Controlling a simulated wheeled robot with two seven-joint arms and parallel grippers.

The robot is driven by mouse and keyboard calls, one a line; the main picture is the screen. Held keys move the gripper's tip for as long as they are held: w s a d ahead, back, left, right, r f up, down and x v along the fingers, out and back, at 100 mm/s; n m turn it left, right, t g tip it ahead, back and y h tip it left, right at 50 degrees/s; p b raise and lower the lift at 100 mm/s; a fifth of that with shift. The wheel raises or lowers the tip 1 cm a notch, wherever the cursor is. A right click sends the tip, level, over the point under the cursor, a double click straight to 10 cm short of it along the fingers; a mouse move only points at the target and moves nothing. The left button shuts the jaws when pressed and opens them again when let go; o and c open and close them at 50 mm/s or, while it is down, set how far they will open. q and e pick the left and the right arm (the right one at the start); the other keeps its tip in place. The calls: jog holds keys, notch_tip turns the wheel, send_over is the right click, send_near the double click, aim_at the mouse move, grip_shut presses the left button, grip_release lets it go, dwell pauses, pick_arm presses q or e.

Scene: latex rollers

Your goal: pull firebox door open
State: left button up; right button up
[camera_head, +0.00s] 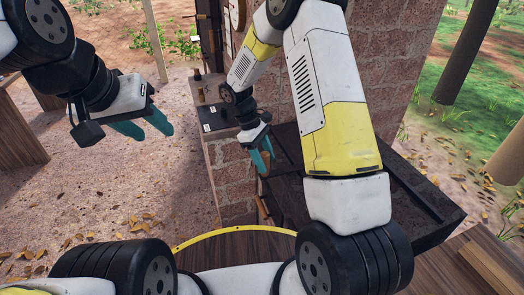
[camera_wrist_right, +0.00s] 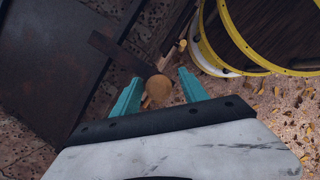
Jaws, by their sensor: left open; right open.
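The firebox door (camera_wrist_right: 50,50) is a dark metal panel at the left of the right wrist view. A dark bar (camera_wrist_right: 118,50) runs from it to a round wooden knob (camera_wrist_right: 158,90). My right gripper (camera_wrist_right: 159,76) is open, with one teal finger on each side of the knob. I cannot tell whether the fingers touch it. In the head view my right gripper (camera_head: 261,156) points down beside the brick stove (camera_head: 232,185), and the door face is mostly hidden there. My left gripper (camera_head: 147,127) is open and empty in the air at the left, away from the stove.
A dark metal top (camera_head: 405,205) covers the stove on the right. Small items (camera_head: 203,95) stand on the brick ledge behind. My round yellow-rimmed base (camera_wrist_right: 225,40) is close to the knob in the wrist view. Leaf-strewn ground (camera_head: 110,185) lies open at the left.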

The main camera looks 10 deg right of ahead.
jog(key=shift+x, duration=1.45)
grip_shut()
dwell(0.3)
